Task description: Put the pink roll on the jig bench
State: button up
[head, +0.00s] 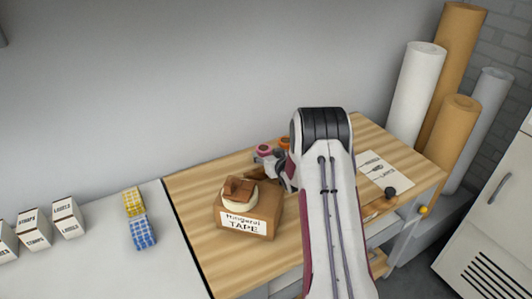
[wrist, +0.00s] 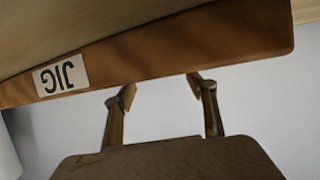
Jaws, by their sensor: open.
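A small pink roll (head: 263,150) shows in the head view near the back edge of the wooden bench (head: 205,190), beside an orange roll (head: 285,143). Parts of my wrist partly cover this area. In the wrist view, my gripper (wrist: 163,88) is open with nothing between its two brown fingers. Ahead of the fingers is a brown edge with an upside-down JIG label (wrist: 61,75). The pink roll does not show in the wrist view. In the head view my fingertips are hard to make out.
A brown box labelled TAPE (head: 248,224) stands on the bench with a pale roll on it. A paper sheet (head: 383,172) and a dark knob (head: 390,192) lie to the right. Tall rolls (head: 418,90) stand at the back right. Label boxes (head: 67,217) stand far left.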

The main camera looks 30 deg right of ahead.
jog(key=shift+v, duration=0.95)
jog(key=shift+r, duration=0.1)
